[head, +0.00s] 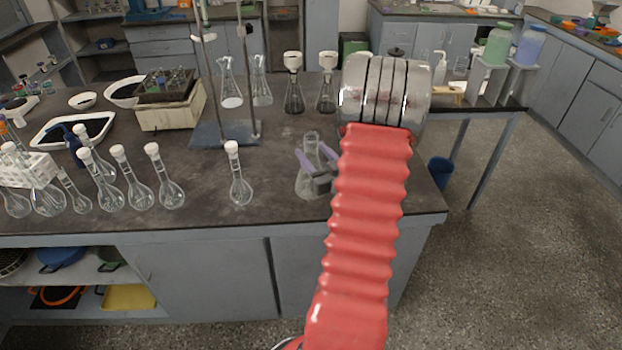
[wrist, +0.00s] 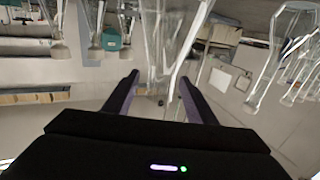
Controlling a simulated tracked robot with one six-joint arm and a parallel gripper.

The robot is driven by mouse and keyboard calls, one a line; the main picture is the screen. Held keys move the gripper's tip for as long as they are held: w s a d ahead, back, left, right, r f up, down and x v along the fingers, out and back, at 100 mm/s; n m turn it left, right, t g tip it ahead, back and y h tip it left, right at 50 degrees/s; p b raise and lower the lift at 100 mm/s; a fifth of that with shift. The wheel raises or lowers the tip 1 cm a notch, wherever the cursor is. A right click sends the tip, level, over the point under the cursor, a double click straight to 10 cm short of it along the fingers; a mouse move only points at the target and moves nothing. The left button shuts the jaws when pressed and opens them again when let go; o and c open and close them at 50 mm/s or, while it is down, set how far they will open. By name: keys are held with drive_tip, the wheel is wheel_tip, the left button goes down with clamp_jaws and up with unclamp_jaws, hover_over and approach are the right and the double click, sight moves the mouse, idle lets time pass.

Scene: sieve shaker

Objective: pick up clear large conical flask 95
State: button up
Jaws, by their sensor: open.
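A clear conical flask (head: 306,184) stands upright on the dark bench near its front edge, in the head view. My gripper (head: 310,150) is at the flask's neck, with its purple fingers spread and its dark body in front of the glass. In the wrist view my gripper (wrist: 160,77) shows two open fingers, with clear glass (wrist: 163,45) between and beyond them. I cannot tell whether either finger touches the glass. The flask's lower right side is partly hidden by my gripper.
A stoppered volumetric flask (head: 240,187) stands to the left, with several more beyond it. Two flasks with white funnels (head: 293,90) stand behind, beside a retort stand (head: 222,133). Bare bench (head: 268,170) lies between the nearest volumetric flask and my gripper.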

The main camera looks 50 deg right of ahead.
drive_tip(key=shift+x, duration=2.55)
drive_tip(key=shift+f, duration=0.1)
drive_tip(key=shift+c, duration=0.4)
clamp_jaws()
